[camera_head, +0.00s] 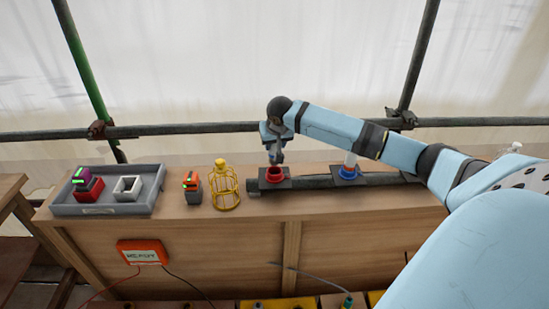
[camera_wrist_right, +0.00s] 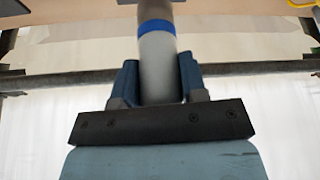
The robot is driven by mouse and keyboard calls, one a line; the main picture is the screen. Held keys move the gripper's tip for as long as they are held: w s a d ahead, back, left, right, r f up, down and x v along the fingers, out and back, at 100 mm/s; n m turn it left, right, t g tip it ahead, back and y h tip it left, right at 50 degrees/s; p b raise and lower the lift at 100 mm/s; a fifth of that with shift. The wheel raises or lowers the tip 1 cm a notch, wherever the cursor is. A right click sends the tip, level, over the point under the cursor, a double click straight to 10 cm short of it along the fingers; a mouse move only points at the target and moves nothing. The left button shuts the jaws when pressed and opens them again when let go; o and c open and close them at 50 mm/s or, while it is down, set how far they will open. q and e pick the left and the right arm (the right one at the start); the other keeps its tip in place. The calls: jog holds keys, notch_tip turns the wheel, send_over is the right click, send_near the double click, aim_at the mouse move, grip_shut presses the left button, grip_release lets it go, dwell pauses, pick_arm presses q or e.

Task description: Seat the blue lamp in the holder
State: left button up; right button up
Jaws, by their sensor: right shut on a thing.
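My right gripper (camera_head: 274,148) hangs down over a red-ringed socket (camera_head: 274,174) on the bench, apart from it. In the wrist view it (camera_wrist_right: 160,80) is shut on a pale cylinder with a blue band, the blue lamp (camera_wrist_right: 158,60). The lamp's far end is cut off by the frame edge; in the head view it is too small to tell from the fingers. A blue-ringed socket (camera_head: 348,173) stands to the right, with a white upright body (camera_head: 350,159) in it, partly behind my arm. I cannot tell which socket is the task's holder. My left gripper is not in view.
A yellow wire cage (camera_head: 224,187) stands just left of the red socket, beside an orange and black device (camera_head: 192,187). A grey tray (camera_head: 108,209) at the left holds a red block and a white box. A dark pipe (camera_head: 315,182) lies between the sockets.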

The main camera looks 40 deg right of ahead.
notch_tip(320, 180, down, 6)
jog(key=shift+f, duration=0.15)
dwell(0.3)
jog(key=o, duration=1)
jog(key=shift+c, duration=0.2)
